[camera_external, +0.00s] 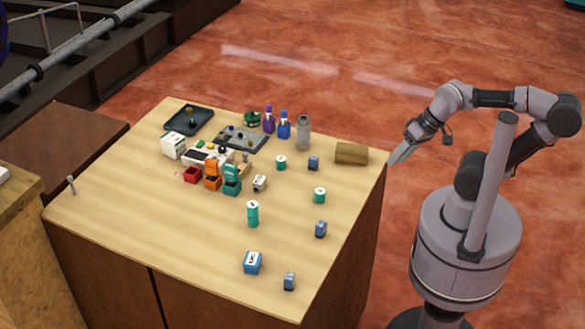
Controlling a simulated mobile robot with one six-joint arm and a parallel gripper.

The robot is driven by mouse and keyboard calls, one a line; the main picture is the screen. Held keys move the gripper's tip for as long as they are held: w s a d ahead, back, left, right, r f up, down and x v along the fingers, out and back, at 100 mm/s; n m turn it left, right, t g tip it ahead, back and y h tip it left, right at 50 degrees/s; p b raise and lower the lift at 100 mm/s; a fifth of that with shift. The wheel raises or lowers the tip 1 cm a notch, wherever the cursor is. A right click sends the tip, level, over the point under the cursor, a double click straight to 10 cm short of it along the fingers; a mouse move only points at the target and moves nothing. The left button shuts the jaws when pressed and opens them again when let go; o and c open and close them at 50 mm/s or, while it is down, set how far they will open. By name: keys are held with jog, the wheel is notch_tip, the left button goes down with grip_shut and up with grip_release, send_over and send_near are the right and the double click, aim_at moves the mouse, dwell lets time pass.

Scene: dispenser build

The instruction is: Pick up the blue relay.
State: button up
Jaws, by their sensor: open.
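Several blue blocks stand on the wooden table (150,222), and I cannot tell for sure which is the blue relay. The largest is a brighter blue block (252,262) with a white marked top near the front. Smaller grey-blue blocks are at the front corner (289,281), along the right side (320,229), and farther back (313,163). My gripper (399,155) is open and empty at the table's right edge, pointing down-left, apart from all the blocks.
A wooden block (351,153) lies on the table nearest my gripper. Teal cylinders (252,214), (319,195) stand among the blue blocks. Bottles (303,132), coloured bins (212,181) and a dark tray (188,120) are farther back and left. The front left of the table is mostly clear.

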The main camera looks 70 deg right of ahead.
jog(key=g, duration=0.1)
jog(key=m+g+y+p, duration=0.3)
jog(key=m+y+p, duration=0.3)
jog(key=m+y, duration=0.7)
send_near(321, 228)
jog(key=shift+m+h, duration=0.8)
jog(key=shift+m, duration=0.1)
jog(key=b+x, duration=0.1)
jog(key=x, duration=0.2)
jog(key=b+x, duration=0.2)
jog(key=x, duration=0.1)
jog(key=f+b+x, duration=0.1)
jog(key=b+x, duration=0.1)
jog(key=x, duration=0.1)
jog(key=shift+w+d, duration=0.3)
jog(key=shift+a, duration=0.25)
jog(key=shift+r, duration=0.1)
grip_shut()
